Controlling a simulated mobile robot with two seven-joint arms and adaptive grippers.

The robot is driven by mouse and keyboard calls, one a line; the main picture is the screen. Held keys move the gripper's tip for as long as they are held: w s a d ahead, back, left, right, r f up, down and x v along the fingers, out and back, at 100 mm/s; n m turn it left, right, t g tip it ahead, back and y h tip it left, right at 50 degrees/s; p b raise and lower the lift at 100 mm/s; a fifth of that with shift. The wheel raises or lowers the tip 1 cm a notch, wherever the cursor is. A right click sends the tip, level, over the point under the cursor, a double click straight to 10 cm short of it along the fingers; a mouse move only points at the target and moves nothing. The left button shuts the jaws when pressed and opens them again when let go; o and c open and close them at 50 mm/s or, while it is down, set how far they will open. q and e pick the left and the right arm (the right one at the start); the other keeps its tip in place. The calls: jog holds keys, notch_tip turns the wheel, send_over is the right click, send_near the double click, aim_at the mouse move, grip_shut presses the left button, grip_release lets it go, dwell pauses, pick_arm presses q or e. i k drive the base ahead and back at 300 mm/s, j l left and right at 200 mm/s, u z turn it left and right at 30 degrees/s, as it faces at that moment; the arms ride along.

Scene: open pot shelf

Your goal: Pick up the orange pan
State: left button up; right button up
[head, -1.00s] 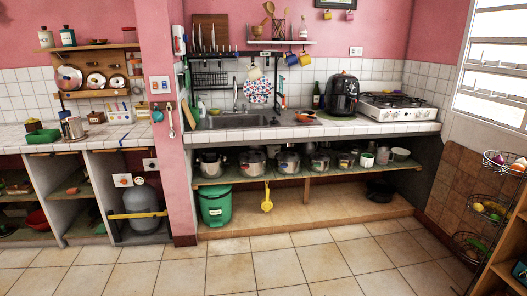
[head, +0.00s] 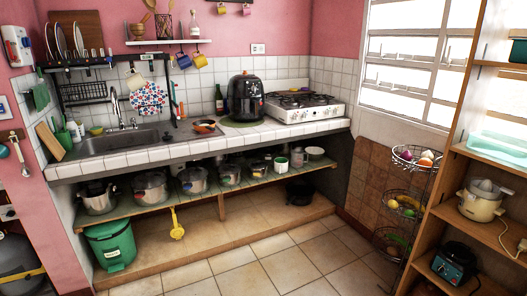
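A small orange pan (head: 204,127) lies on the white tiled counter (head: 150,156), between the sink (head: 120,141) and the black air fryer (head: 246,97). It looks shallow with a darker inside; its handle is too small to make out clearly. Neither of my grippers shows in the head view.
A shelf (head: 146,206) under the counter holds several pots. A green bin (head: 110,246) stands at the lower left and a yellow strainer (head: 176,224) hangs from the shelf. A wire basket stand (head: 407,203) and wooden shelving (head: 489,226) stand at right. The tiled floor (head: 280,262) is clear.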

aim_at(212, 123)
jog(key=i+l+z, duration=0.2)
jog(key=i, duration=0.5)
jog(key=i+z, duration=0.25)
jog(key=i, duration=0.4)
